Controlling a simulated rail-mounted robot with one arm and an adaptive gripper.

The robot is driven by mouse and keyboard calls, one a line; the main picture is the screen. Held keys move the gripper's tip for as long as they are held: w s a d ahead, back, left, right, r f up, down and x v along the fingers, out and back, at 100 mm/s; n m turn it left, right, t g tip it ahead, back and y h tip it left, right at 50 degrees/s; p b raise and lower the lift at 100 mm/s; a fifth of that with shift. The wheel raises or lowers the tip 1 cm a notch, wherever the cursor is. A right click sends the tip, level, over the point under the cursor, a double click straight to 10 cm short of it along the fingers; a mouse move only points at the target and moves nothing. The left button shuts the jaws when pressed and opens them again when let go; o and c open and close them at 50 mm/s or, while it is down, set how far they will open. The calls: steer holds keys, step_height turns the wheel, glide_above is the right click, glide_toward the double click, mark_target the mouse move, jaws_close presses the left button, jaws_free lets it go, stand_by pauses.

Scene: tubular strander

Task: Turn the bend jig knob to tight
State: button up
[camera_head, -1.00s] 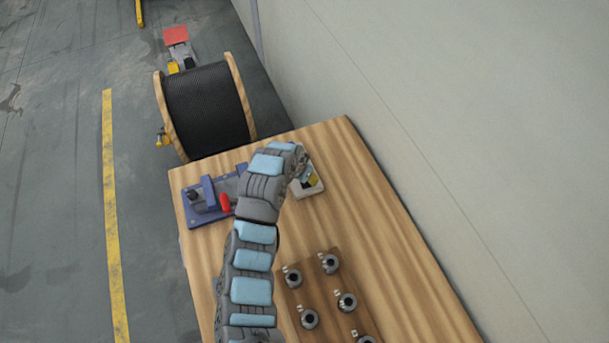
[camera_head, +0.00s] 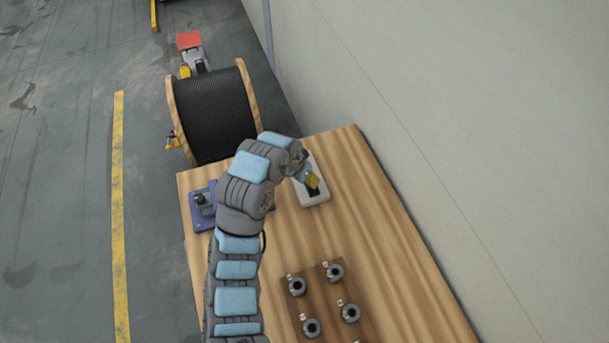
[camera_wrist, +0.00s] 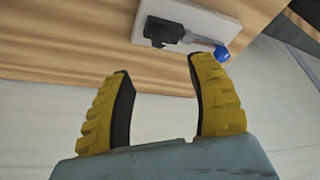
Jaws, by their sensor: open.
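A white plate (camera_head: 319,163) lies on the wooden bench near its far edge. In the wrist view the plate (camera_wrist: 215,22) carries a black block (camera_wrist: 160,32), a grey bar and a blue knob-like end (camera_wrist: 220,53). I cannot tell for sure that this is the bend jig knob. My gripper (camera_head: 313,183) overlaps the plate in the head view. In the wrist view my gripper (camera_wrist: 158,68) has its yellow fingers apart with nothing between them. The blue end lies just beyond the right fingertip, and contact is not visible.
A blue fixture (camera_head: 203,218) on the bench's left side is partly hidden by my arm. A brown board (camera_head: 327,310) with several round metal pieces lies nearer. A black cable reel (camera_head: 217,115) stands beyond the bench. A wall runs along the right.

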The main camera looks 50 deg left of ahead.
steer(key=w+d+f+n+t+y+p, duration=0.1)
steer(key=w+d+f+t, duration=0.2)
steer(key=d, duration=0.2)
steer(key=w+d+f+n+t+y, duration=0.1)
steer(key=w+d+f+t, duration=0.15)
steer(key=d, duration=0.25)
steer(key=s+n+y, duration=0.5)
steer(key=s+y, duration=0.1)
steer(key=s, duration=0.7)
steer(key=shift+w+r+p+x, duration=0.15)
steer(key=shift+p+x, duration=0.3)
steer(key=shift+x, duration=2.35)
steer(key=shift+r+p+x, duration=0.2)
steer(key=shift+p+x, duration=0.25)
steer(key=shift+x, duration=2.35)
steer(key=shift+w+r+p+x, duration=0.15)
steer(key=shift+p+x, duration=0.3)
steer(key=shift+x, duration=2.4)
steer(key=shift+s, duration=0.1)
steer(key=shift+f, duration=0.1)
jaws_close()
